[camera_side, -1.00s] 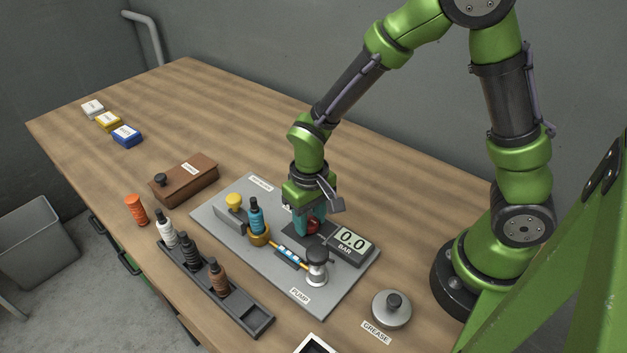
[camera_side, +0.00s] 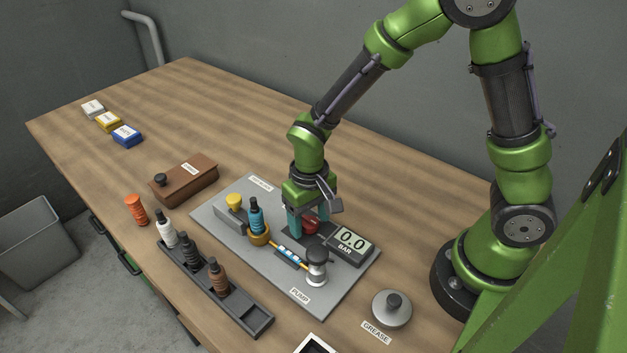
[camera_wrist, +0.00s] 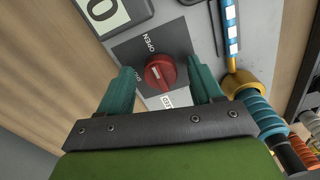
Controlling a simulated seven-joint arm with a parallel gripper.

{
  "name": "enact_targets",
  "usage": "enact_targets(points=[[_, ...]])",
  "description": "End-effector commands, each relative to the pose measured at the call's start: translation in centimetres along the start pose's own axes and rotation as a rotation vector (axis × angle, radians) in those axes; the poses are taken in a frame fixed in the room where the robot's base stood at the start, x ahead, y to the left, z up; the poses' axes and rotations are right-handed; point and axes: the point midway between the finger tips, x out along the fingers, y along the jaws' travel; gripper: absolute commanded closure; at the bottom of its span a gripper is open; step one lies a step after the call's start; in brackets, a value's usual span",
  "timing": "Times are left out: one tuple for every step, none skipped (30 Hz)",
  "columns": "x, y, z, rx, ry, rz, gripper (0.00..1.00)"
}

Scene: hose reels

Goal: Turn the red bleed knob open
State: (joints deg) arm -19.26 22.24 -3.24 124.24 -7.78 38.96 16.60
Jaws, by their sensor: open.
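The red bleed knob (camera_side: 310,226) sits on a dark square plate on the grey pump board, beside the gauge. It shows from above in the wrist view (camera_wrist: 160,73), with a short pale mark on its top. The plate is lettered OPEN, with a second word partly hidden by a finger. My gripper (camera_side: 308,228) is low over the knob, pointing down. In the wrist view its teal fingers (camera_wrist: 162,85) stand open on either side of the knob, with a gap on each side. Which word the mark points to is hard to tell.
The gauge (camera_side: 352,241) reads 0.0 BAR, right of the knob. A blue bottle (camera_side: 256,217) stands in a brass ring close to the left, with a yellow knob (camera_side: 234,200) beyond. The pump's dark-topped post (camera_side: 317,268) stands in front. A bottle rack (camera_side: 246,309) lies nearer.

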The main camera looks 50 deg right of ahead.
Motion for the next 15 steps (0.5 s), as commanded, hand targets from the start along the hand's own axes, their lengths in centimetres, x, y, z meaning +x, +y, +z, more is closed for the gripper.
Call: enact_targets(points=[[0.0,0.0,0.0,-0.001,0.000,0.000,0.35],[0.0,0.0,0.0,-0.001,0.000,0.000,0.35],[-0.1,0.0,0.0,-0.001,0.001,0.000,0.35],[-0.3,0.0,0.0,-0.001,0.001,-0.001,0.35],[-0.5,0.0,-0.1,-0.001,0.002,-0.001,0.35],[-1.0,-0.1,-0.1,-0.001,0.002,-0.001,0.35],[-1.4,-0.1,-0.1,-0.002,0.004,-0.002,0.35],[-1.9,-0.1,-0.1,-0.002,0.004,-0.002,0.35],[-2.6,-0.1,-0.1,-0.002,0.005,-0.003,0.35],[-3.2,-0.1,-0.1,-0.002,0.006,-0.004,0.35],[-4.0,-0.1,-0.1,-0.001,0.007,-0.004,0.35],[-4.9,-0.1,-0.2,-0.002,0.008,-0.004,0.35],[-5.7,-0.1,-0.1,-0.001,0.008,-0.005,0.35],[-6.4,-0.1,-0.1,-0.002,0.007,-0.004,0.35],[-7.5,-0.1,-0.1,-0.001,0.008,-0.004,0.35]])
